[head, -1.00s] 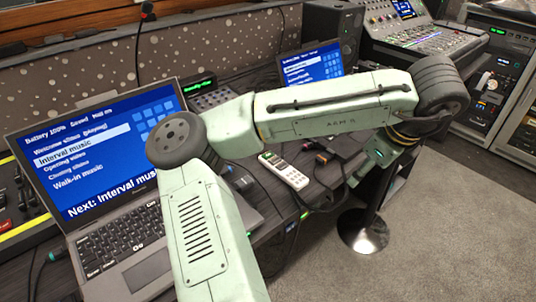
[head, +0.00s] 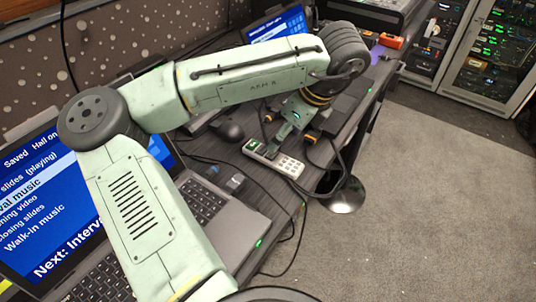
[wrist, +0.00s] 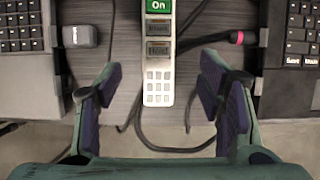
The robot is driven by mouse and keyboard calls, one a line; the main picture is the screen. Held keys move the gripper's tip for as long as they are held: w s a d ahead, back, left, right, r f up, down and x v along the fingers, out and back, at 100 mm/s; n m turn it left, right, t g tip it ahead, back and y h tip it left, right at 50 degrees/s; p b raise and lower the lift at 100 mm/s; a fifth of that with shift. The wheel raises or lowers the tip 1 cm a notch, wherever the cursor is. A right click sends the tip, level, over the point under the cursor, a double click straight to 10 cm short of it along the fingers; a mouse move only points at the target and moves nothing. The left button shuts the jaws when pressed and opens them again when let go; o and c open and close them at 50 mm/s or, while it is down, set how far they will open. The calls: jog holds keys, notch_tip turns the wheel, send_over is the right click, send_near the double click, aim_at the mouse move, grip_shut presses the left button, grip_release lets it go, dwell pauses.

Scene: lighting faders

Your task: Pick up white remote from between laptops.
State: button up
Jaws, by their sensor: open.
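The white remote (head: 275,157) lies on the dark desk between the two laptops, near the desk's front edge. In the wrist view the remote (wrist: 159,60) runs lengthwise toward me, with a green "On" panel at its far end and small pale buttons at its near end. My gripper (wrist: 160,95) is open, with one finger on each side of the remote and clear space between fingers and remote. In the head view my gripper (head: 290,130) is at the remote's far side, partly hiding it. The near laptop (head: 60,200) and the far laptop (head: 280,25) flank it.
A black mouse (head: 228,130) lies left of the remote. A grey plug-like piece (wrist: 80,36) is by the left laptop in the wrist view. A pink-tipped cable (wrist: 235,38) and loose black cables lie close to the remote. Open floor (head: 430,200) lies beyond the desk edge.

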aim_at(271, 157)
jog(key=p+x, duration=0.1)
jog(key=x, duration=0.6)
jog(key=shift+a+f, duration=0.2)
jog(key=shift+f, duration=0.15)
jog(key=shift+c, duration=0.2)
jog(key=c, duration=1.4)
jog(key=shift+r, duration=0.1)
